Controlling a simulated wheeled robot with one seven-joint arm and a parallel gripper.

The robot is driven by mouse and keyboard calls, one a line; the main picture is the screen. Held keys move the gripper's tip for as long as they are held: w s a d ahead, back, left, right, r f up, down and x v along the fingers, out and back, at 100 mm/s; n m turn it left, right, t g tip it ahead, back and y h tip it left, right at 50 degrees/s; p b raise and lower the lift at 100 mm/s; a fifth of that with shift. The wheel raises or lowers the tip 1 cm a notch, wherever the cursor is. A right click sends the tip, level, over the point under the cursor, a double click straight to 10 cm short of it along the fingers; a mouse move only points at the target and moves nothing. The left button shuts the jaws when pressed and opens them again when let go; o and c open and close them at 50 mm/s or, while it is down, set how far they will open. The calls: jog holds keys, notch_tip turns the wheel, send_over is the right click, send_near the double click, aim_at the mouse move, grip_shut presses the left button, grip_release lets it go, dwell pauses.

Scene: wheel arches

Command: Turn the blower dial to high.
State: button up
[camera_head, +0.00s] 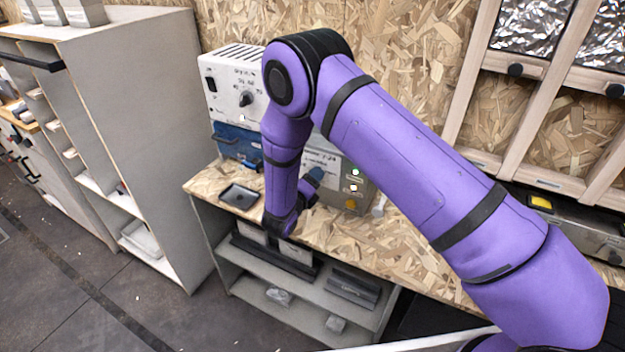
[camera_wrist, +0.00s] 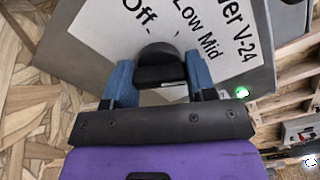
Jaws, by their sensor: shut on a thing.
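The blower unit (camera_head: 352,165) is a grey box with a white label on the bench, partly hidden by my arm. In the wrist view its label (camera_wrist: 105,35) shows "V-24", "Off", "Low" and "Mid"; no "High" mark is readable. The black dial (camera_wrist: 158,55) sits between the blue fingers of my gripper (camera_wrist: 160,78), which is shut on it. In the head view my gripper (camera_head: 312,180) reaches the blower's front, and the dial is hidden. Which mark the dial points at cannot be told. A green light (camera_wrist: 242,92) glows on the blower.
A white unit with its own dial (camera_head: 246,98) stands on a blue case (camera_head: 235,142) left of the blower. A dark tray (camera_head: 239,196) lies on the bench (camera_head: 205,182). Shelves below hold several parts. A tall grey cabinet (camera_head: 150,90) stands left; floor between is clear.

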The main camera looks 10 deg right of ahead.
jog(key=m, duration=0.4)
jog(key=shift+f+m, duration=0.1)
jog(key=shift+m, duration=1.7)
jog(key=o, duration=0.9)
jog(key=shift+o, duration=0.2)
jog(key=shift+a, duration=0.1)
jog(key=v, duration=1)
jog(key=shift+s+a, duration=0.2)
jog(key=shift+s, duration=0.15)
